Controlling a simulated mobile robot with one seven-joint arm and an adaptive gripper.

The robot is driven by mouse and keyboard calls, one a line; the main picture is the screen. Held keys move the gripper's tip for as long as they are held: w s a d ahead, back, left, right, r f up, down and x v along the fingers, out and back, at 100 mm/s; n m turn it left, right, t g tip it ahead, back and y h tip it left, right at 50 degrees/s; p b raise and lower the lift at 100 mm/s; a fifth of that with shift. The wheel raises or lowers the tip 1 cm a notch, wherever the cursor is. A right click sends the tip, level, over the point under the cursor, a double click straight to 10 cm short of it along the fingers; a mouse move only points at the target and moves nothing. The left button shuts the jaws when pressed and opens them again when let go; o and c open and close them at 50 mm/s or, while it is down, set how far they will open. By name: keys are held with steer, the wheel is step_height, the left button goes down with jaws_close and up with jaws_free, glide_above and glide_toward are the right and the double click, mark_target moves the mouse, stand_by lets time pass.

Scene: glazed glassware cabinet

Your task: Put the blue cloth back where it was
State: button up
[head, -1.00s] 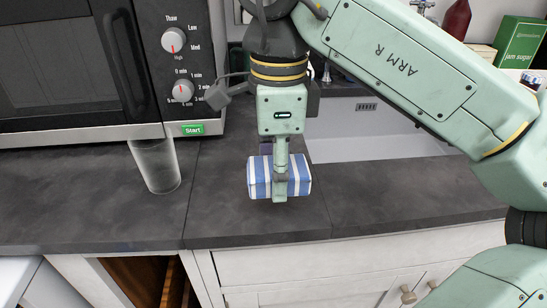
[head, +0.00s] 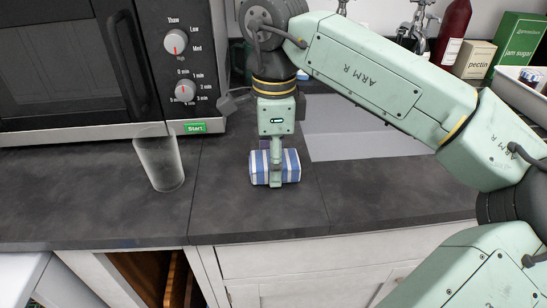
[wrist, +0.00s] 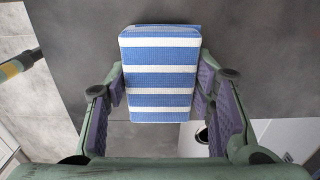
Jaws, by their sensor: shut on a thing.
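The blue cloth (head: 289,167) is a folded bundle with blue and white stripes. It also shows in the wrist view (wrist: 160,70), between the two fingers. My gripper (head: 275,180) points down and is shut on the cloth, with one finger across its near face. The cloth is over the dark countertop, to the right of a clear glass. I cannot tell whether its underside touches the counter.
The clear glass (head: 160,160) stands in front of the microwave (head: 90,70). The sink (head: 360,130) lies behind and right of the cloth. A red bottle (head: 455,30), a pectin box (head: 474,60) and a green jam sugar box (head: 516,45) stand at the back right. Counter in front is clear.

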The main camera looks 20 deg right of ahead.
steer(key=shift+f, duration=0.2)
steer(key=o, duration=1)
steer(key=shift+r, duration=0.1)
step_height(320, 180, up, 12)
steer(key=p, duration=0.9)
steer(key=shift+r, duration=0.1)
